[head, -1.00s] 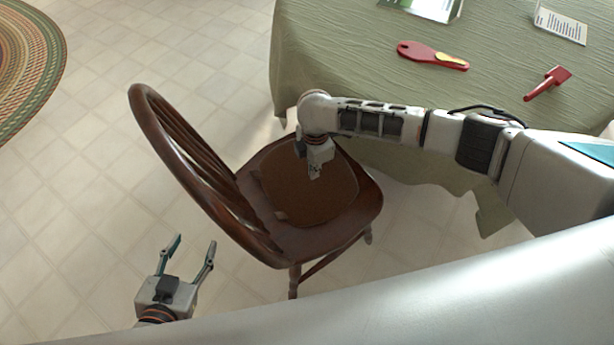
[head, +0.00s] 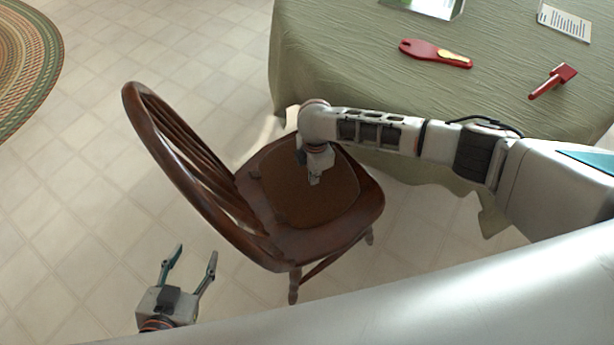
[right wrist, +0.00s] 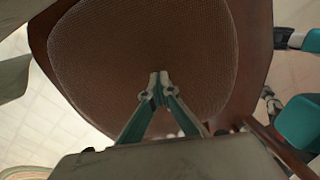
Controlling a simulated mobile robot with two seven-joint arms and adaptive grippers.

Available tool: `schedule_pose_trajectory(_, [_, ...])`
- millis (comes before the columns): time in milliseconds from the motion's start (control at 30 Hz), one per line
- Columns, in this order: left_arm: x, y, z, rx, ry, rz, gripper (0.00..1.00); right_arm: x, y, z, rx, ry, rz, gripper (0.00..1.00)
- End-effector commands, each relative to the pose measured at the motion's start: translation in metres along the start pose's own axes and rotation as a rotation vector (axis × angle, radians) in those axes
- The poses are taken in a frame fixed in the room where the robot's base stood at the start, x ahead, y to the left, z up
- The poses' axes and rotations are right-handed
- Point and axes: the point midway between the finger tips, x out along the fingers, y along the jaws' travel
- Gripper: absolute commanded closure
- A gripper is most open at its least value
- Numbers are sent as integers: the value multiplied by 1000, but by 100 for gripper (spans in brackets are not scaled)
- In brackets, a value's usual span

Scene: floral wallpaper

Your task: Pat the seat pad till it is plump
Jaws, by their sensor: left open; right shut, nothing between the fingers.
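A brown seat pad (head: 300,203) lies on the seat of a dark wooden chair (head: 240,208) with a spindle back. In the right wrist view the pad (right wrist: 140,50) fills most of the picture and shows a woven texture. My right gripper (head: 314,183) is shut and empty, pointing down at the pad; in the right wrist view its fingertips (right wrist: 158,80) are together over the pad. I cannot tell whether they touch it. My left gripper (head: 194,252) is open and empty, in front of the chair's back, low in the picture, apart from the chair.
A table with a green cloth (head: 350,60) stands behind the chair. On it lie a red and yellow tool (head: 436,53), a red brush-like tool (head: 553,81) and a printed card (head: 565,20). A braided rug (head: 25,70) is at left; the tiled floor between is clear.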

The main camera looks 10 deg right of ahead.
Motion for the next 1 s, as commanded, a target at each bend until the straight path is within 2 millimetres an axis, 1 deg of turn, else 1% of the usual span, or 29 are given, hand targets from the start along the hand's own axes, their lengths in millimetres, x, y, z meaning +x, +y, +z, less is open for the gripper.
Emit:
schedule_pose_trajectory(167, [-2,-4,-11,3,16,-6,50,-9,1,0,0,-1,4,100])
schedule_pose_trajectory(600, [-9,-15,-49,14,66,-23,50,-36,2,1,0,-1,5,100])
schedule_pose_trajectory(1000, [-9,-16,-50,15,67,-24,50,-36,0,0,0,0,0,100])
